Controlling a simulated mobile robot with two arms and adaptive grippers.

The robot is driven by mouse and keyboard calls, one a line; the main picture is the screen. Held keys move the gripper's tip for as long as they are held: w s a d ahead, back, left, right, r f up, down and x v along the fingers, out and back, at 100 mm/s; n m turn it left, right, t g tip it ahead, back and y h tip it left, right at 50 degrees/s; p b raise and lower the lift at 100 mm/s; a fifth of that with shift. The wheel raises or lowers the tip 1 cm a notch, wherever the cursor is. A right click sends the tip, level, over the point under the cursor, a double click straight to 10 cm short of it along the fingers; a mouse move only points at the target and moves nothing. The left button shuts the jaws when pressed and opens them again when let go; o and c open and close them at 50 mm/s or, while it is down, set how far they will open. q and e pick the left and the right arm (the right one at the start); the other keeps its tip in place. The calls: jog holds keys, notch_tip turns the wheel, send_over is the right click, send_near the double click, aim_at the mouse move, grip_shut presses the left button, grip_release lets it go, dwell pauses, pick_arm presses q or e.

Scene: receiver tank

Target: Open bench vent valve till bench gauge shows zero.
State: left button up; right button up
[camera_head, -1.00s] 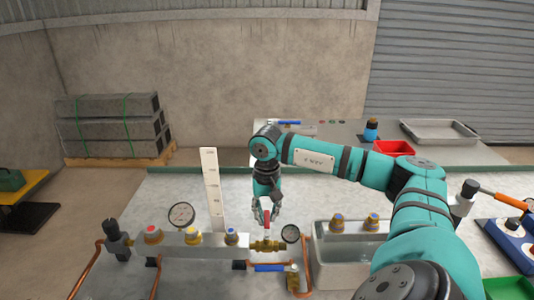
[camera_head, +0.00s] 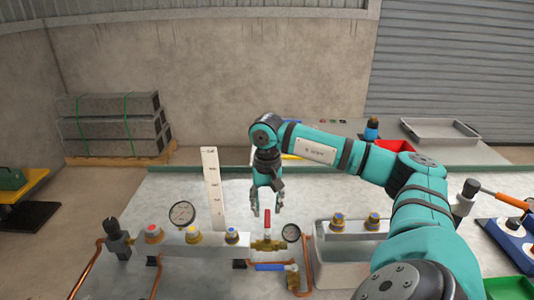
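A brass valve (camera_head: 268,245) with an upright red lever (camera_head: 267,223) sits at the right end of the pale manifold block (camera_head: 205,243). My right gripper (camera_head: 266,211) is just above the top of the red lever, fingers apart and empty. A round gauge (camera_head: 291,233) stands right beside this valve, and a larger gauge (camera_head: 182,214) stands behind the manifold's left part. Both needles are too small to read. A second valve (camera_head: 293,277) with a blue lever (camera_head: 270,267) lies in front. I cannot tell which valve is named the bench vent. My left gripper is not in view.
A white scale board (camera_head: 213,190) stands upright left of my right gripper. Copper pipes (camera_head: 309,262) run near the valves. A grey basin (camera_head: 342,274) with two fittings is to the right. A red tray (camera_head: 378,150) and a grey tray (camera_head: 438,132) are at the back.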

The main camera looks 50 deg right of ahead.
aim_at(267, 218)
notch_tip(267, 218, up, 9)
jog(key=shift+r, duration=0.15)
dwell(0.7)
